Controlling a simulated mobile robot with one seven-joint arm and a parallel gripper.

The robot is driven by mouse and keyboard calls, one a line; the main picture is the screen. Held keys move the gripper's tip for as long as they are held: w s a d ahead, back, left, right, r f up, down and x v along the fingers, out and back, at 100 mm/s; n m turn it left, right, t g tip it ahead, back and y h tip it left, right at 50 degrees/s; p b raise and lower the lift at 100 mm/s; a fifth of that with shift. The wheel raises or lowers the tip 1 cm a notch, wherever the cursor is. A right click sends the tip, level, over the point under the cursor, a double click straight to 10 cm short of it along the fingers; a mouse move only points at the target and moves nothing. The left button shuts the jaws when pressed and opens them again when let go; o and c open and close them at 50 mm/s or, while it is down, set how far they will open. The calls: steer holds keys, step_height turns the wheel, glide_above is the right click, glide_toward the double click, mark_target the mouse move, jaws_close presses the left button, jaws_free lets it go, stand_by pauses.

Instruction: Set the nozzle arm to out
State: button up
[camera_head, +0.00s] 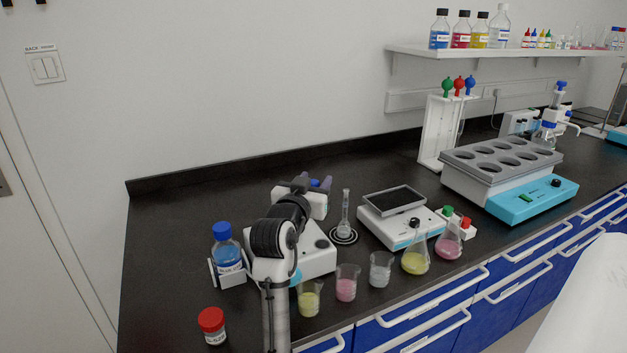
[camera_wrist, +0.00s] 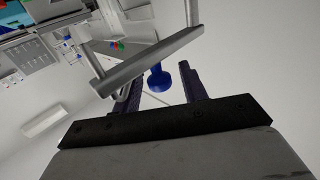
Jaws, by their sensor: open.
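My gripper (camera_head: 314,180) is at the left of the bench, raised above a white device (camera_head: 310,258) that my arm partly hides. In the wrist view the two dark purple fingers of my gripper (camera_wrist: 163,88) are open. A flared blue knob (camera_wrist: 158,78) shows in the gap between them; I cannot tell whether it touches either finger. A grey bent bar (camera_wrist: 150,62) crosses slantwise in front of the fingers; I cannot tell whether it is the nozzle arm. In the head view a bit of blue shows between the fingers. The nozzle arm's position cannot be read.
A blue-capped bottle (camera_head: 227,255) and a red-capped jar (camera_head: 212,325) stand left of the device. Beakers (camera_head: 346,283) and flasks (camera_head: 415,262) line its front and right. The back left bench is clear.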

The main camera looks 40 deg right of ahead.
jaws_close()
steer(key=shift+d, duration=0.1)
stand_by(0.4)
steer(key=w+d+n+t+y+b, duration=0.3)
steer(key=d+n+t+y+b, duration=0.3)
steer(key=n+y, duration=0.9)
steer(key=shift+w+d+t+y, duration=0.2)
steer(key=shift+d+t+y, duration=0.65)
steer(key=shift+y, duration=1.95)
steer(key=shift+a, duration=0.15)
jaws_free()
steer(key=shift+w, duration=0.1)
